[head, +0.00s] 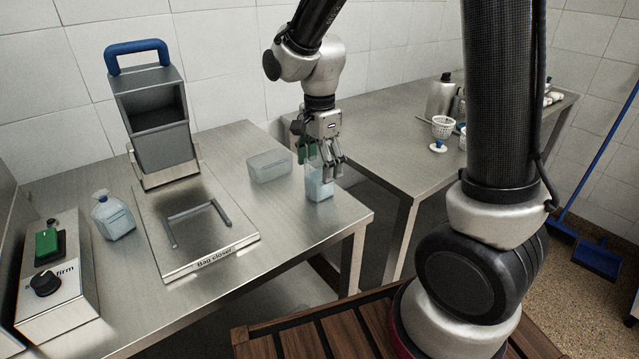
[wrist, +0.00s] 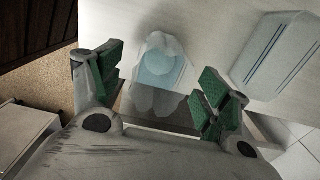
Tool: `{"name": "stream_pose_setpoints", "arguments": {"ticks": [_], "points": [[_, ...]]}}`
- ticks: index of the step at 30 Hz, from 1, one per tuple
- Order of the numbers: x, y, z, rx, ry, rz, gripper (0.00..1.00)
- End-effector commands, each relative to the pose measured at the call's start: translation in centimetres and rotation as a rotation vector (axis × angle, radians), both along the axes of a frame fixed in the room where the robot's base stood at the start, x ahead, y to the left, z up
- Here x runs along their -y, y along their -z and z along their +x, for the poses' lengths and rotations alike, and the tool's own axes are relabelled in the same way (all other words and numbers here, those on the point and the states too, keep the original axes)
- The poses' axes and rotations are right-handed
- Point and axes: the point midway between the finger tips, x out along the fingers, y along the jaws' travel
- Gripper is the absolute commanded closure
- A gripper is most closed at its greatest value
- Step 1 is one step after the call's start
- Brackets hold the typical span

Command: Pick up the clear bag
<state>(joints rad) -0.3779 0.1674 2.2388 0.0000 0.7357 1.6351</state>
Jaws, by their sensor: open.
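The clear bag (head: 317,186), with pale blue contents in its lower part, stands upright near the right edge of the steel table. It also shows in the wrist view (wrist: 159,70), between and beyond the fingers. My gripper (head: 326,172) is open at the upper part of the bag, with green pads on its fingers. In the wrist view my gripper (wrist: 160,92) has one finger on each side of the bag, with space between. I cannot tell whether a finger touches it. In the head view the fingers hide part of the bag.
The bag closer plate (head: 208,240), a second blue-filled bag (head: 113,216) and a control box (head: 55,270) are farther left. Another table (head: 400,165) stands behind.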

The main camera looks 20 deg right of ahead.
Motion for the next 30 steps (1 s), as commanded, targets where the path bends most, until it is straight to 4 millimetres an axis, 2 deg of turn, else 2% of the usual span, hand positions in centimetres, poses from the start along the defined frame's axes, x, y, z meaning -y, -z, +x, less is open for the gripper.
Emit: {"name": "stream_pose_setpoints", "arguments": {"ticks": [6,17,25,30], "points": [[0.0,0.1,0.0,0.001,0.000,0.000,0.23],[0.0,0.1,0.0,0.000,-0.001,0.000,0.89],[0.0,-0.2,0.0,0.002,-0.001,0.001,0.91],[0.0,-2.7,0.1,0.006,-0.001,0.002,0.91]]}}
